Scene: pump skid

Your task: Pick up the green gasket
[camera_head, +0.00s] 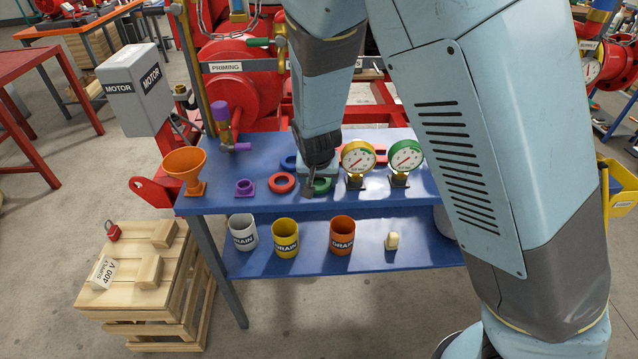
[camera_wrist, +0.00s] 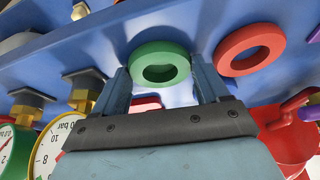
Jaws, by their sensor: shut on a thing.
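The green gasket (camera_wrist: 159,49) is a ring seen between the two fingers of my gripper (camera_wrist: 160,78) in the wrist view. My gripper is shut on it, with one finger on each side. In the head view the green gasket (camera_head: 323,185) shows partly behind my gripper (camera_head: 314,182), near the front edge of the blue bench top. The wrist hides part of it there. I cannot tell whether it still touches the bench.
A red gasket (camera_head: 282,183) lies close to the left, with a purple flanged piece (camera_head: 244,187) beyond it. A blue ring (camera_head: 289,162) lies behind. Two gauges (camera_head: 358,160) stand close to the right. An orange funnel (camera_head: 186,168) stands at the left end. Mugs (camera_head: 285,238) stand on the lower shelf (camera_head: 370,258).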

